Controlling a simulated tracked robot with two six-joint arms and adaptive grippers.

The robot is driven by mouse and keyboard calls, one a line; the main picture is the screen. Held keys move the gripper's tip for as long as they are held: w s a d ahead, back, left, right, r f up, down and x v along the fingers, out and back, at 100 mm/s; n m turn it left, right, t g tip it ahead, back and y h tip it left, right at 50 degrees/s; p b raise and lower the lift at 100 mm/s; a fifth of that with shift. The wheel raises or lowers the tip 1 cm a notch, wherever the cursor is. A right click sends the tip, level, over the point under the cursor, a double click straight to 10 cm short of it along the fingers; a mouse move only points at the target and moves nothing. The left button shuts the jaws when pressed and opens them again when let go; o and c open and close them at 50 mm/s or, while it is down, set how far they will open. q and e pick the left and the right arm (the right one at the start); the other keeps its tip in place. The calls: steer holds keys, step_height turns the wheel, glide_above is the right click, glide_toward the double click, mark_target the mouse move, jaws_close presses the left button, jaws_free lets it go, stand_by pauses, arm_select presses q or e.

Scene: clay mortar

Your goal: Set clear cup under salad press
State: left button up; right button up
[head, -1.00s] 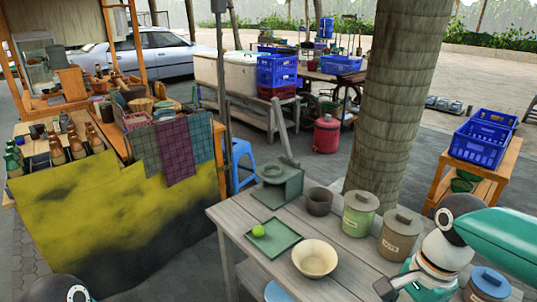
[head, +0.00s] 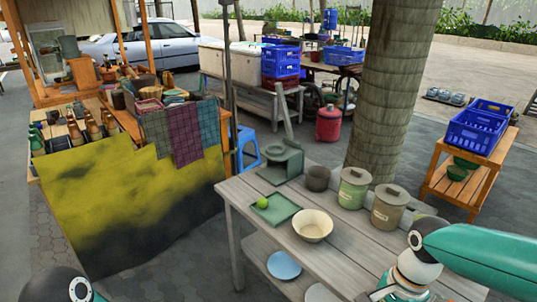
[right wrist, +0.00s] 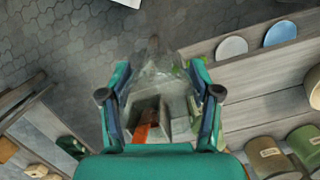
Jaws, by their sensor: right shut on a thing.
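The salad press (head: 282,162), a grey-green stand with a round top part, is at the far left of the wooden table (head: 345,250) in the head view. My right gripper (right wrist: 156,76) is closed around a see-through thing, apparently the clear cup (right wrist: 157,66), which is faint against the paving. In the right wrist view, it is apart from the table at the right. In the head view, my right arm comes in at the lower right, with its end cut off at the bottom edge. My left gripper is not in view; only part of its arm shows.
A dark cup (head: 317,178) stands beside the press. A green tray (head: 275,213) with a lime, a cream bowl (head: 312,226) and two lidded canisters, one green (head: 353,190) and one brown (head: 389,210), are on the table. A tree trunk (head: 392,90) rises behind it.

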steer(key=w+a+f+n+g+h, duration=0.1)
steer(key=w+a+f+n, duration=0.1)
steer(key=w+f+n, duration=0.6)
steer(key=shift+w+a+f+n+h, duration=0.15)
steer(key=shift+f+n+h, duration=0.15)
steer(key=shift+f+n, duration=2.15)
steer(key=shift+r+n, duration=0.25)
steer(key=shift+r, duration=0.05)
